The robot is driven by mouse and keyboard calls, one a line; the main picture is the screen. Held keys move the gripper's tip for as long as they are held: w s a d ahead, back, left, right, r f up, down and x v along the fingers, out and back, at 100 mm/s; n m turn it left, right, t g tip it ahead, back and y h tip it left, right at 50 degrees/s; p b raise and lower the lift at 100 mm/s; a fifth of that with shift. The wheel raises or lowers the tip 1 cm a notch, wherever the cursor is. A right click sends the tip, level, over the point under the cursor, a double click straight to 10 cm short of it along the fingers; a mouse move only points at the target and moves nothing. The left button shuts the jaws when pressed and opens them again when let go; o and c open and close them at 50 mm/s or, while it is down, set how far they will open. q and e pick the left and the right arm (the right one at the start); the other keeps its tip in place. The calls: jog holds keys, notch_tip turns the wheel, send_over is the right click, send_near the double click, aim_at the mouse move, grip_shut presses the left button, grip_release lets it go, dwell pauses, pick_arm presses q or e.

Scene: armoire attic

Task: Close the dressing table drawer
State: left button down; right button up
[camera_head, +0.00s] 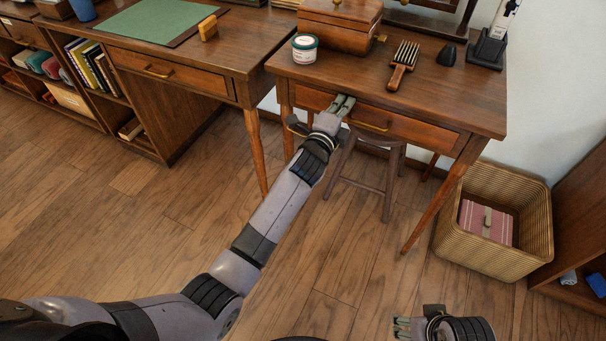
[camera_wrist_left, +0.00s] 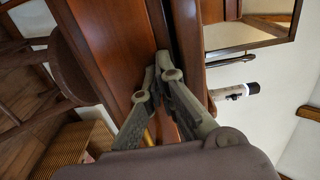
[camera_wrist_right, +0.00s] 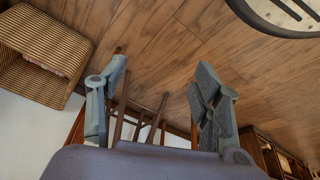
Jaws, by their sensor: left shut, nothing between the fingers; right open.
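The dressing table (camera_head: 455,95) stands at the right in the head view, with its wooden drawer (camera_head: 425,131) under the top. The drawer has a brass handle (camera_head: 370,125). The drawer looks nearly flush; I cannot tell whether a small gap remains. My left gripper (camera_head: 343,103) is shut and empty, its tips at the drawer front's upper edge, left of the handle. In the left wrist view the shut fingertips (camera_wrist_left: 163,57) meet the wooden front (camera_wrist_left: 110,50); contact is unclear. My right gripper (camera_head: 400,327) is open and empty, low over the floor, away from the table.
A stool (camera_head: 370,150) stands under the table. A wicker basket (camera_head: 480,245) with a pink item stands at the right. A desk (camera_head: 240,50) stands at the left.

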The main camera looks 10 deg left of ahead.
pick_arm(q)
jog(key=shift+w+d+r, duration=0.1)
jog(key=shift+w+r, duration=0.25)
jog(key=shift+w, duration=0.35)
pick_arm(e)
jog(key=shift+r, duration=0.85)
pick_arm(q)
jog(key=shift+r, duration=0.1)
pick_arm(e)
jog(key=shift+d, duration=0.1)
